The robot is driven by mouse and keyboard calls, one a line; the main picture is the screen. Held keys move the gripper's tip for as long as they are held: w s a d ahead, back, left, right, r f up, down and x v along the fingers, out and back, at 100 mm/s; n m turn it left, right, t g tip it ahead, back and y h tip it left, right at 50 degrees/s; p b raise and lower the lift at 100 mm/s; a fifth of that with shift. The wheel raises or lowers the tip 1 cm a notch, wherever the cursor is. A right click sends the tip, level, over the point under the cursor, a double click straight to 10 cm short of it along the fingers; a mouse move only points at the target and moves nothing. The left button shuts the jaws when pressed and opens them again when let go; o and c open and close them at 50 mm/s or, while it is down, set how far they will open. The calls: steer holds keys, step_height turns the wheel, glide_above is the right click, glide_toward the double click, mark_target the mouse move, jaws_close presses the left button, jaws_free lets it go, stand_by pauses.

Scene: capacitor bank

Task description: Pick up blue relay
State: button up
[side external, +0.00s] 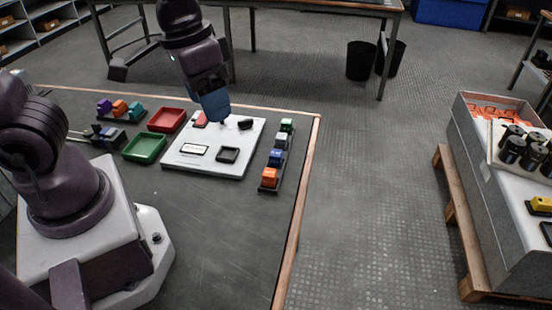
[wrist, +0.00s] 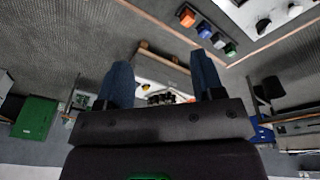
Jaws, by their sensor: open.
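The blue relay (side external: 275,158) sits in a dark strip to the right of the white board, between an orange relay (side external: 270,177) and a grey-white relay (side external: 281,141). A green relay (side external: 287,125) is at the far end. In the wrist view the blue relay (wrist: 204,30) is near the top, right of centre, beyond the fingertips. My gripper (side external: 221,119) is above the far part of the white board, left of the strip and apart from the relay. In the wrist view its two blue fingers (wrist: 160,59) are spread, with nothing held between them.
Purple (side external: 104,106), orange and teal blocks stand further left. The table right of the strip is clear.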

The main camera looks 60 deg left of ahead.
steer(key=w+f+n+g+y, duration=0.1)
steer(key=w+f+n, duration=0.2)
steer(key=w+f, duration=0.35)
steer(key=n+t+y, duration=0.2)
steer(key=n+y, duration=0.1)
steer(key=n, duration=0.3)
glide_toward(276, 153)
steer(key=x, duration=0.5)
steer(key=shift+w+r, duration=0.1)
steer(key=shift+w, duration=0.15)
steer(key=x, duration=0.5)
steer(key=shift+s+f, duration=0.2)
steer(key=shift+s, duration=0.05)
steer(key=c, duration=1)
